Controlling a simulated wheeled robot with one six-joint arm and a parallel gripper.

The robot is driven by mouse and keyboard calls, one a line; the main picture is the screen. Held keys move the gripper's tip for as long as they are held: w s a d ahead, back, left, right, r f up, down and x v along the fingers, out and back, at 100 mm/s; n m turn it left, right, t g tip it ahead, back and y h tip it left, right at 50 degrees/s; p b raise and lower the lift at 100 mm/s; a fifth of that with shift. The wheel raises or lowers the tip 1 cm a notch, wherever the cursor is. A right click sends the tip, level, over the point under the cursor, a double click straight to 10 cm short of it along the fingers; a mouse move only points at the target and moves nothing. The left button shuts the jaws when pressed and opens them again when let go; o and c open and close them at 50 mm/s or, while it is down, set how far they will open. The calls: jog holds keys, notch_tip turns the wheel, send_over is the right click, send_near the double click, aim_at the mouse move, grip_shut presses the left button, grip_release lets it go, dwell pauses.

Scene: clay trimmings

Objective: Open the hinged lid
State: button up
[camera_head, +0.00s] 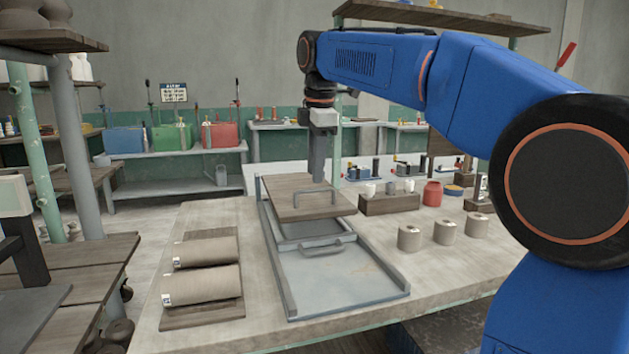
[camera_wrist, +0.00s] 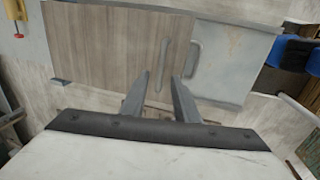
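A wooden lid (camera_head: 290,189) with a metal bar handle (camera_head: 314,190) lies over the far part of a grey metal box (camera_head: 285,287) on the table. The lid looks slightly raised or set above the box rim; whether it is hinged open is unclear. A grey panel (camera_head: 335,275) with its own handle (camera_head: 321,247) covers the near part. My gripper (camera_head: 319,181) points down at the lid's handle. In the wrist view, my gripper's fingers (camera_wrist: 161,76) are apart, with the lid's handle (camera_wrist: 163,63) between or just beyond their tips. Contact cannot be told.
Two clay rolls (camera_head: 201,285) lie on a board left of the box. Several grey cylinders (camera_head: 447,232) stand to the right, near a wooden block (camera_head: 390,204) and a red jar (camera_head: 432,194). The table's front right is bare.

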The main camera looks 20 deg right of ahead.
aim_at(314, 191)
jog(key=shift+w+f, duration=0.2)
jog(key=shift+f, duration=0.75)
jog(key=shift+w+f, duration=0.15)
jog(key=shift+f, duration=0.8)
grip_shut()
